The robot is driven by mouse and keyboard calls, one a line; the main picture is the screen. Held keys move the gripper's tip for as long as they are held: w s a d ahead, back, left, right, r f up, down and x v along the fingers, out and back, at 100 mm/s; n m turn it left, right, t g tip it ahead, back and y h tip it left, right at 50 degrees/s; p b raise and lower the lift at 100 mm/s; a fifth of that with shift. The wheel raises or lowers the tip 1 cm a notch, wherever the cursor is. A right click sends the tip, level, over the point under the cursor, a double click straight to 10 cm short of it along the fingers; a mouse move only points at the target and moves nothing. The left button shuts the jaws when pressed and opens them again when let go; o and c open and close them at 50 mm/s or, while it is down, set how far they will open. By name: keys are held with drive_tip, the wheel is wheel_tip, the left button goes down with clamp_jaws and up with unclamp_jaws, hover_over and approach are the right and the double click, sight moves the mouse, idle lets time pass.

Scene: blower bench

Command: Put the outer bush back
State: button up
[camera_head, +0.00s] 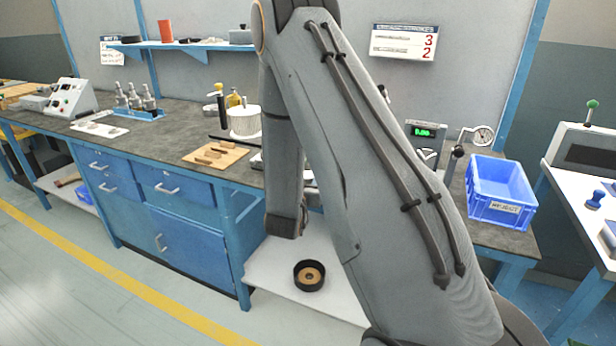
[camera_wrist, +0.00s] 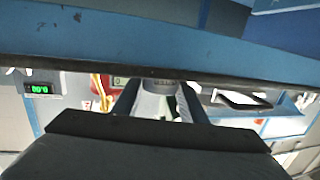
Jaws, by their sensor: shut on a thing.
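In the wrist view my gripper (camera_wrist: 160,88) has its two dark fingers closed on a grey, round-looking thing (camera_wrist: 159,84). Only part of it shows between the fingers, so I cannot tell for sure that it is the outer bush. In the head view my own arm fills the middle and hides the gripper and what it holds. A black round cup with a tan disc inside (camera_head: 309,276) sits on the white lower shelf (camera_head: 275,268) under the bench.
A blue beam (camera_wrist: 200,40) crosses the wrist view close above the fingers. On the bench stand a wooden board with slots (camera_head: 216,155), a white cylinder (camera_head: 245,121), a green-lit display (camera_head: 424,132), a dial gauge (camera_head: 483,135) and a blue bin (camera_head: 500,192). The floor in front is clear.

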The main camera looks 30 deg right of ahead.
drive_tip(key=shift+f, duration=0.15)
drive_tip(key=o, duration=1.3)
drive_tip(key=shift+o, duration=0.2)
